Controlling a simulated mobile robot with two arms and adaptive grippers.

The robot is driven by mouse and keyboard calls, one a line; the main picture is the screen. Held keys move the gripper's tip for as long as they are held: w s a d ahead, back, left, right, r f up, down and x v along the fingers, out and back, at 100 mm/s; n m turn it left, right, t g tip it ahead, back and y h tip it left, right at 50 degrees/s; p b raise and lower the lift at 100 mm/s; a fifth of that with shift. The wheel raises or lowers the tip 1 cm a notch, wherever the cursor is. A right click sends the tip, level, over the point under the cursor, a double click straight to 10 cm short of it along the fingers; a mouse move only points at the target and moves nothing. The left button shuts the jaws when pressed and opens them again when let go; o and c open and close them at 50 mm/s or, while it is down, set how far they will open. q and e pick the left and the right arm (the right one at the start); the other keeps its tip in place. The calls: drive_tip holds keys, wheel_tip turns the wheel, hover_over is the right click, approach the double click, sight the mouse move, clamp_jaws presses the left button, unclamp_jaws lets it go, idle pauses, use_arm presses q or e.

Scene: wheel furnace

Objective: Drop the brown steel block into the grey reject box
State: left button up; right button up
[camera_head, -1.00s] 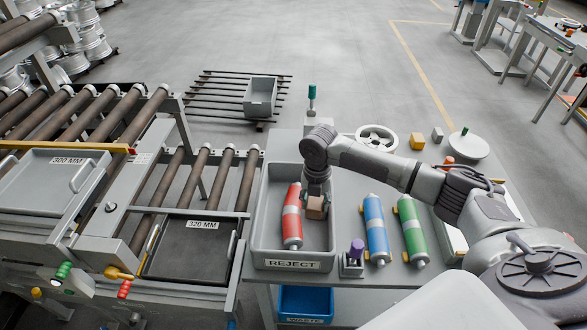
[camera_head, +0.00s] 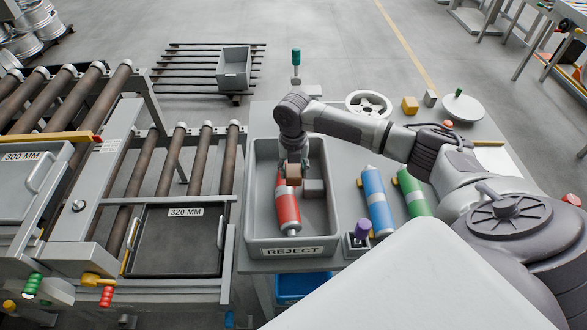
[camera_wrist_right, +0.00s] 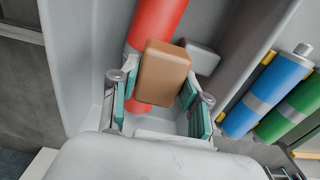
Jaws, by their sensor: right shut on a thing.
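The brown steel block (camera_head: 293,174) is held between the green-padded fingers of my right gripper (camera_head: 294,165). In the right wrist view the brown block (camera_wrist_right: 163,72) is tilted between the fingertips. The gripper points down inside the outline of the grey reject box (camera_head: 251,215), labelled REJECT. The block is in front of a red cylinder (camera_head: 287,208) lying in the box; I cannot tell whether they touch. A grey block (camera_head: 314,189) also lies in the box, to the right of the brown one. My left gripper is not in view.
A purple-topped part (camera_head: 362,228), a blue cylinder (camera_head: 377,203) and a green cylinder (camera_head: 414,194) stand or lie right of the box. A wheel (camera_head: 369,103) is at the table's back. The roller conveyor (camera_head: 168,165) is at left.

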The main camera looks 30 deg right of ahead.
sight(294, 170)
drive_tip(key=shift+s+f, duration=0.1)
drive_tip(key=o, duration=1.4)
drive_tip(key=shift+r, duration=0.5)
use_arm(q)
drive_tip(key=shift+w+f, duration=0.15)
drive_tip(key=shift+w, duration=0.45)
use_arm(e)
wheel_tip(294, 170, up, 11)
